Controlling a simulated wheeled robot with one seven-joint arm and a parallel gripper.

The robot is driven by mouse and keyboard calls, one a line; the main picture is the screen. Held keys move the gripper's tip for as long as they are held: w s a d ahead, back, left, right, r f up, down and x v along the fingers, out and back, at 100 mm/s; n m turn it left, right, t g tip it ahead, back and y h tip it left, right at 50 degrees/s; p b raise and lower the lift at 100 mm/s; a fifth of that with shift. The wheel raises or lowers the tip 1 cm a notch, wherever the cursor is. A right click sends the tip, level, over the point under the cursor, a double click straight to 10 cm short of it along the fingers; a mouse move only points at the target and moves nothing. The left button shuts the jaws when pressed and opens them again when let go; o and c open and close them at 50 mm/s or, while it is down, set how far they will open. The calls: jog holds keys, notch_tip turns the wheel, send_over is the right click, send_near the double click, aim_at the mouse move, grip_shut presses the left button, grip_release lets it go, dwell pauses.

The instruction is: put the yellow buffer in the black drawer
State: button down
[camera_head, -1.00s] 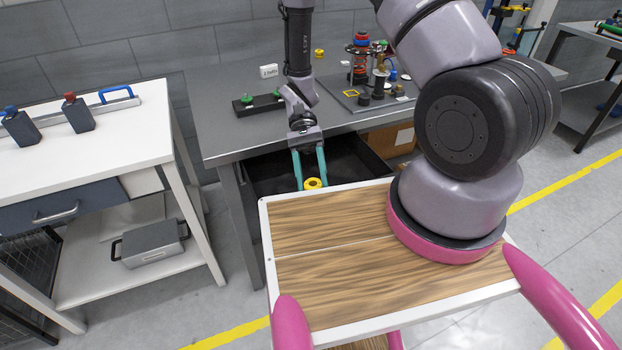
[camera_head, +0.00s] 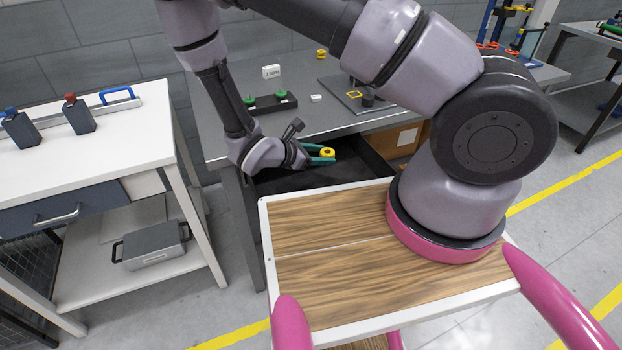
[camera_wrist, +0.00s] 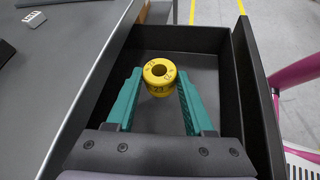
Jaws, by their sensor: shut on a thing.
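My gripper (camera_head: 323,155) is shut on the yellow buffer (camera_head: 328,152), a short ring with a central hole. In the wrist view my gripper (camera_wrist: 160,85) has its teal fingers on both sides of the yellow buffer (camera_wrist: 160,76). The black drawer (camera_head: 345,170) is pulled out from under the grey workbench. It also shows in the wrist view (camera_wrist: 208,42), with its dark floor bare around the buffer. The buffer is held over the drawer's interior; its exact height above the floor cannot be told.
The grey workbench (camera_head: 215,125) borders the drawer. On it are a black block with green knobs (camera_head: 272,103), a grey plate (camera_head: 340,90) and another yellow part (camera_head: 321,54). A cardboard box (camera_head: 397,141) is right of the drawer. A white table (camera_head: 80,155) stands left.

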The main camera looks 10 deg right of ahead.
jog(key=shift+f, duration=0.15)
jog(key=shift+g, duration=0.3)
notch_tip(320, 180, down, 10)
jog(key=shift+s+r, duration=0.1)
jog(key=shift+r, duration=0.1)
jog(key=shift+f, duration=0.15)
jog(key=shift+c, duration=1.4)
grip_release()
jog(key=shift+a+r, duration=0.15)
jog(key=shift+r, duration=0.1)
jog(key=v, duration=1.1)
jog(key=shift+s+a+r, duration=0.1)
jog(key=shift+s+a, duration=0.15)
jog(key=shift+a, duration=0.05)
